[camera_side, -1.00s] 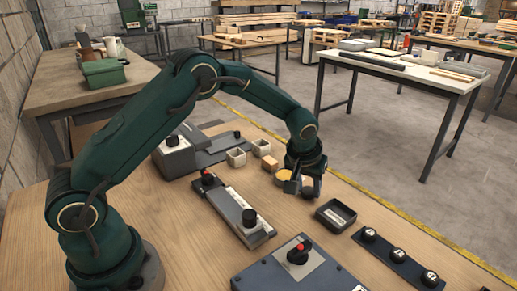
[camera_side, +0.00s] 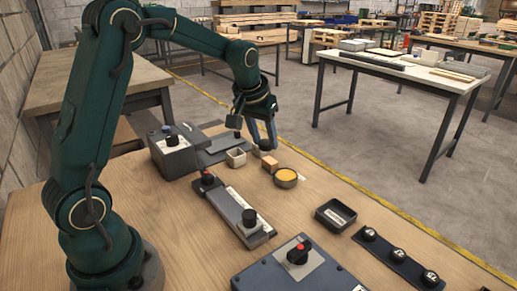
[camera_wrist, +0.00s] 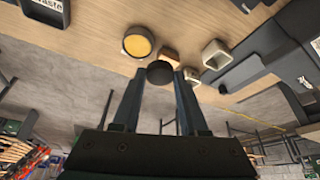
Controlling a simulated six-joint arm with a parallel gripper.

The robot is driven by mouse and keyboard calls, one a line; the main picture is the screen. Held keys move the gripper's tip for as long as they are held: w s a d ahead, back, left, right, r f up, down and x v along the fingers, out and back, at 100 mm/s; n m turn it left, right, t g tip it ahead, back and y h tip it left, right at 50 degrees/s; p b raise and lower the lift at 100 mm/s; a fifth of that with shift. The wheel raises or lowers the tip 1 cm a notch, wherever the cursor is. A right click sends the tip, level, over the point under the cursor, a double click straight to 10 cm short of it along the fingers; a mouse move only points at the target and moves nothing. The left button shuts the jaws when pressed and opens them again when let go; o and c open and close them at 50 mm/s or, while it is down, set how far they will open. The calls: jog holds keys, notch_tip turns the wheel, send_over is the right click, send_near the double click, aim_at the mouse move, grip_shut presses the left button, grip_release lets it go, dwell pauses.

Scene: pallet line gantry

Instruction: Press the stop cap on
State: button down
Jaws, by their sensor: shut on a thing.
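My gripper (camera_side: 262,137) is shut on a dark round cap (camera_wrist: 160,72), which shows between the fingertips in the wrist view. In the side view the cap (camera_side: 265,145) hangs above the bench's far side, near a wooden block (camera_side: 270,167). A grey control box (camera_side: 265,275) at the front has a red-topped knob (camera_side: 298,250). A long grey unit (camera_side: 228,205) has a black knob (camera_side: 249,217) and a small red-topped knob (camera_side: 208,177). Which of these takes the cap I cannot tell.
A round dish with yellow contents (camera_side: 285,178), a pale square cup (camera_side: 236,158) and a black open tray (camera_side: 335,215) stand nearby. A grey box (camera_side: 170,160) is at the back left. A rail (camera_side: 385,256) with three black knobs lies at the right.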

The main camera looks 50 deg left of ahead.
jog(key=s+d+n, duration=0.1)
jog(key=s+d, duration=0.1)
jog(key=s, duration=0.2)
notch_tip(320, 180, up, 2)
jog(key=m, duration=0.1)
send_over(251, 212)
jog(key=s, duration=0.1)
jog(key=shift+s+d+f, duration=0.1)
jog(key=shift+d+f, duration=0.05)
jog(key=shift+f, duration=1.4)
jog(key=shift+s+d+f, duration=0.1)
jog(key=shift+d+f, duration=0.05)
jog(key=shift+f, duration=1.4)
jog(key=shift+f, duration=0.2)
jog(key=shift+c, duration=1.8)
grip_release()
jog(key=o, duration=0.4)
jog(key=shift+c, duration=0.2)
jog(key=shift+r, duration=0.1)
